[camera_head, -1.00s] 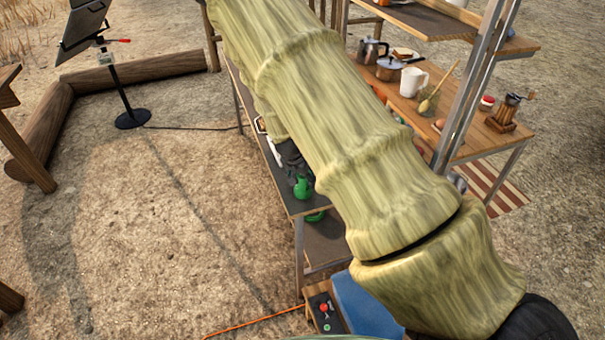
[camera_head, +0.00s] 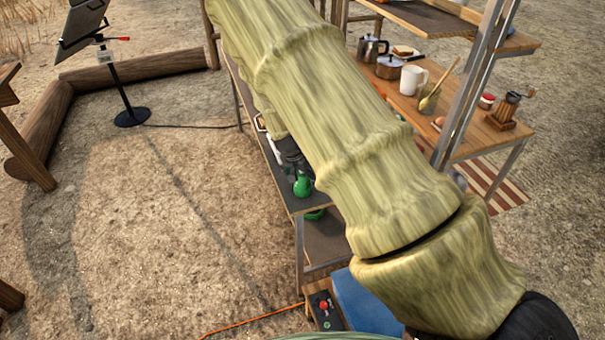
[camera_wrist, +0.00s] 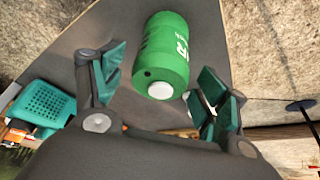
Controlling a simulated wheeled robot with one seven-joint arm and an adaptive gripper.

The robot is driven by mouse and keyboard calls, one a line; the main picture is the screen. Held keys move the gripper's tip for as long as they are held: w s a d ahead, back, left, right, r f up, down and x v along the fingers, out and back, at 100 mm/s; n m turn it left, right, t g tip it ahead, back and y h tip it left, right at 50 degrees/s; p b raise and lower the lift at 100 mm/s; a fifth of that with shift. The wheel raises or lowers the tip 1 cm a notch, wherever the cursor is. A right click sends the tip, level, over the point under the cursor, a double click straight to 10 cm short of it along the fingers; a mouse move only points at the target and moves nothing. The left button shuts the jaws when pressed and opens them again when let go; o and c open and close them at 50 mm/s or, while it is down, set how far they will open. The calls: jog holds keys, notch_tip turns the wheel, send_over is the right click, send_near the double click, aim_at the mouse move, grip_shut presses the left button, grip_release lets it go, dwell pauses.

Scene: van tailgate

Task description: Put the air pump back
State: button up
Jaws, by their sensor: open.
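The air pump, a green cylinder with white lettering and a white end (camera_wrist: 163,52), lies on the dark shelf in the wrist view. In the head view a green item (camera_head: 303,184), which looks like the same pump, is at the shelf's edge beside my arm. My gripper (camera_wrist: 163,88) is open in the wrist view, its teal-padded fingers on either side of the pump's near end. I cannot tell whether the fingers touch it. In the head view my arm hides most of the shelf and my gripper is only partly visible.
The dark shelf (camera_head: 300,205) has open ground to its left. A teal perforated basket (camera_wrist: 42,104) is left of my gripper. The wooden counter (camera_head: 468,130) holds a mug, pots and a grinder. An orange cable lies on the ground.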

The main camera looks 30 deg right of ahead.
jog(key=b+v, duration=0.2)
jog(key=v, duration=0.9)
jog(key=s+a+f+n+g, duration=0.1)
jog(key=s+a+f+n, duration=0.1)
jog(key=s+f, duration=0.35)
jog(key=s+a+f+n, duration=0.2)
jog(key=s+f, duration=0.1)
jog(key=f, duration=0.5)
jog(key=s+a+f+n+y, duration=0.1)
jog(key=s+a+f, duration=0.3)
jog(key=s, duration=0.5)
jog(key=s+a+f+n+g+y, duration=0.1)
jog(key=s+a+f+n, duration=0.3)
jog(key=s, duration=0.6)
jog(key=s+a+f+n+y, duration=0.1)
jog(key=s+a+f+n, duration=0.1)
jog(key=s+a+f, duration=0.2)
jog(key=s+f, duration=0.3)
jog(key=s, duration=0.2)
jog(key=shift+s+a+f+y, duration=0.3)
jog(key=shift+s+f+y, duration=0.1)
